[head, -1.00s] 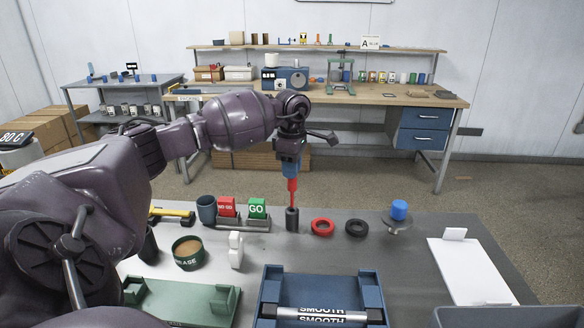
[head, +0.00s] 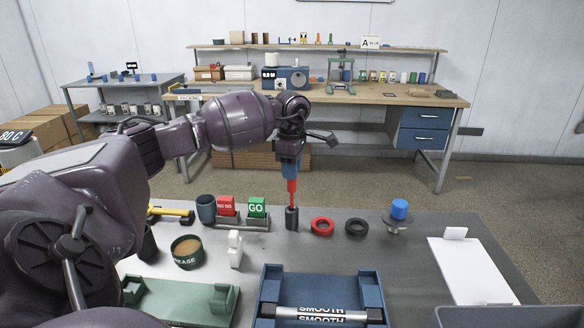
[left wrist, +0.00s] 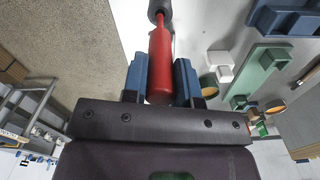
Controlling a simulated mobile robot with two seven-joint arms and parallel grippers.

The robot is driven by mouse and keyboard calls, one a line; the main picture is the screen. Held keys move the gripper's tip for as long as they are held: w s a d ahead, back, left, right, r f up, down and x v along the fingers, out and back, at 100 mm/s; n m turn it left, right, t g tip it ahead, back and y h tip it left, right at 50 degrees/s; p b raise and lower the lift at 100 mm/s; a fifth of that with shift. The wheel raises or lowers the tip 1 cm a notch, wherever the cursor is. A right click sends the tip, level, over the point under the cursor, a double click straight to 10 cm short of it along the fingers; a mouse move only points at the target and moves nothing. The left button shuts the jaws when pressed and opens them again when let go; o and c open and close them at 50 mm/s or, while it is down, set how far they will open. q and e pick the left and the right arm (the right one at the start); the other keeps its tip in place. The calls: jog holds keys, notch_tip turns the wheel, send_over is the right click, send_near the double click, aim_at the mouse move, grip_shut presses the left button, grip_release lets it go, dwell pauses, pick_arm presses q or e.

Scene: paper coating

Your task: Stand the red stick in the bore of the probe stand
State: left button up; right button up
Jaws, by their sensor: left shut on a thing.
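The red stick (head: 292,187) is upright in my left gripper (head: 290,172), which points down. In the left wrist view the blue fingers (left wrist: 160,82) are shut on the stick's thick red part (left wrist: 160,60), and its thinner end reaches to the probe stand (left wrist: 157,10). The probe stand is a small black upright cylinder (head: 292,219) on the grey table, directly below the stick. The stick's lower tip meets the top of the stand; how deep it is in the bore I cannot tell. My right gripper is not in view.
A red ring (head: 322,226) and a black ring (head: 357,227) lie right of the stand. The NO GO and GO blocks (head: 257,208) stand close on its left. A blue cradle (head: 272,285) with a SMOOTH bar is in front. A blue-topped piece (head: 399,209) stands further right.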

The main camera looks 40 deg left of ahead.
aim_at(291, 191)
pick_arm(q)
jog(key=shift+f+b, duration=1.1)
jog(key=shift+f, duration=1.65)
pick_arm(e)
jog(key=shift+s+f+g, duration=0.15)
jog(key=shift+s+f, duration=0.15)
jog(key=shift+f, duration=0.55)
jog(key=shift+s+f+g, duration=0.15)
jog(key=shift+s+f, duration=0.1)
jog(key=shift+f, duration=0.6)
pick_arm(q)
jog(key=o, duration=1)
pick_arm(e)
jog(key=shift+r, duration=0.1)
pick_arm(q)
notch_tip(291, 191, up, 3)
jog(key=shift+r, duration=0.15)
notch_tip(291, 191, up, 6)
jog(key=shift+f, duration=0.1)
jog(key=shift+r, duration=0.9)
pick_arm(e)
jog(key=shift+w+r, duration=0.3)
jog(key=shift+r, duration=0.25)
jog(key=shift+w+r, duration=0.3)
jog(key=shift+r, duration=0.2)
